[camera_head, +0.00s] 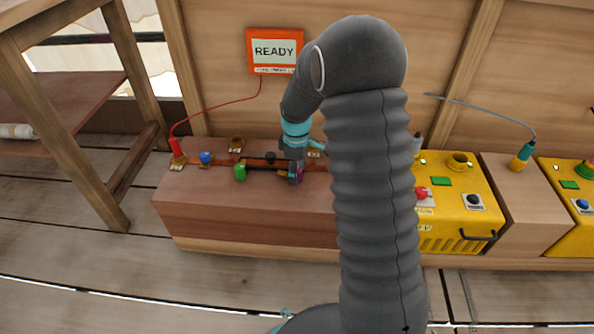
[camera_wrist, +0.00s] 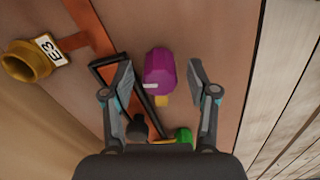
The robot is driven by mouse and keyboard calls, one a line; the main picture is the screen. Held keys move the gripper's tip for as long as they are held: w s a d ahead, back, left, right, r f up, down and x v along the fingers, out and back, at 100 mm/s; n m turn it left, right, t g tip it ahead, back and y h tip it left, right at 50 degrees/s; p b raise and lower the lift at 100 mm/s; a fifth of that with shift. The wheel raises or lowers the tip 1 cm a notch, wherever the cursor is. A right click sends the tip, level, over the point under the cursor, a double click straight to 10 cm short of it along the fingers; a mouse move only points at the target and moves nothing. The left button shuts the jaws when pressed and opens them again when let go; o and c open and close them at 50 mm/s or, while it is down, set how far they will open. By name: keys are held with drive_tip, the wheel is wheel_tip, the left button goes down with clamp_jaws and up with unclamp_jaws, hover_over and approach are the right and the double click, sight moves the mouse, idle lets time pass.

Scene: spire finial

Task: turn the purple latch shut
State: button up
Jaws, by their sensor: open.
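The purple latch (camera_wrist: 160,72) is a rounded knob with a pale mark on its side and a small yellow piece at its lower end. In the wrist view it lies between the two fingers of my gripper (camera_wrist: 160,66), with a gap on both sides. In the head view my gripper (camera_head: 294,174) points down over the bench. There it hides most of the latch, and only a purple sliver (camera_head: 299,171) shows. The gripper is open and holds nothing.
A green knob (camera_head: 240,172), a blue knob (camera_head: 205,158) and a brass socket (camera_head: 237,143) sit on the wooden bench (camera_head: 250,220). A dark bar (camera_wrist: 140,88) runs beside the latch. A yellow box (camera_head: 455,205) stands at right. An orange READY sign (camera_head: 274,68) hangs behind.

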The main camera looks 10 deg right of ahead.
clamp_jaws()
drive_tip(key=m+p, duration=0.1)
drive_tip(key=m, duration=0.2)
drive_tip(key=shift+m, duration=0.4)
drive_tip(key=m+p, duration=0.1)
drive_tip(key=m, duration=0.2)
drive_tip(key=shift+m, duration=0.3)
drive_tip(key=m, duration=0.3)
drive_tip(key=shift+m+p, duration=0.35)
drive_tip(key=shift+m, duration=1.95)
